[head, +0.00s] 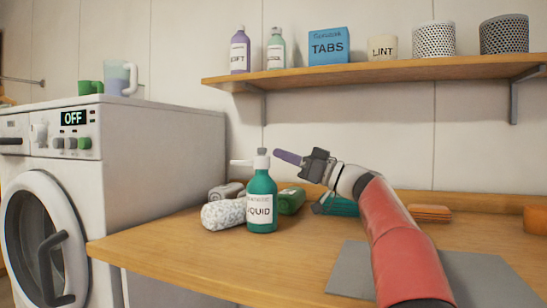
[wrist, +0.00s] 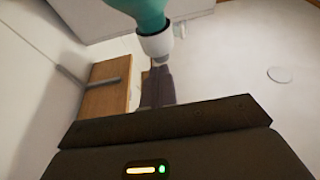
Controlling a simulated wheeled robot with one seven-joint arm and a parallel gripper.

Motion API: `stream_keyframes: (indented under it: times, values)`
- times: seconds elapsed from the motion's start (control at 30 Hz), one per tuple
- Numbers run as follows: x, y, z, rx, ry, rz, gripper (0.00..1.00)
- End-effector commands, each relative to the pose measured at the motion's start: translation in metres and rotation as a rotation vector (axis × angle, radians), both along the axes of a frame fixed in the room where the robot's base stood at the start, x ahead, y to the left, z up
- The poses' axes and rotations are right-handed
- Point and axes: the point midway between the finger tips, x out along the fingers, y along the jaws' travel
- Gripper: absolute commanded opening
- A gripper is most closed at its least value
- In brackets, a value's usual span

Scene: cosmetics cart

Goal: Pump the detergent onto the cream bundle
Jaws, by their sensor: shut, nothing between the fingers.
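The detergent is a green bottle labelled LIQUID (head: 262,200) with a white pump head, standing upright on the wooden counter. Its spout points left, above and over the cream-white speckled bundle (head: 223,214), which lies rolled up beside the bottle's left side. My gripper (head: 279,155) is shut and empty, its purple-grey fingers pointing left just right of the pump's top, at about its height. Whether they touch it cannot be told. In the wrist view the fingers (wrist: 158,85) point toward the bottle's white collar, with the green bottle (wrist: 142,10) at the top edge. The bundle is not visible there.
Behind the bottle lie a grey roll (head: 227,191) and a green roll (head: 291,201). Orange folded cloth (head: 430,213) and a grey mat (head: 350,270) lie to the right. A shelf (head: 370,72) with containers hangs above. A washing machine (head: 165,150) stands left.

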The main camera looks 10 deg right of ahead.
Motion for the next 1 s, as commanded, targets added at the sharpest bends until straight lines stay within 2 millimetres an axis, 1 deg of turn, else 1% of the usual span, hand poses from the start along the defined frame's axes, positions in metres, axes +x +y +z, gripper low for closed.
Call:
stream_keyframes:
  times: [0.03, 0.2, 0.4, 0.6, 1.0]
  values:
    - [-0.008, -0.011, -0.001, -0.001, -0.003, -0.005, 0.0]
    - [-0.032, -0.042, 0.002, 0.0, -0.006, -0.004, 0.0]
    - [-0.051, -0.068, 0.003, 0.001, -0.008, -0.002, 0.0]
    - [-0.059, -0.078, 0.004, 0.001, -0.007, 0.001, 0.0]
    - [-0.06, -0.078, 0.004, 0.001, -0.008, 0.001, 0.0]
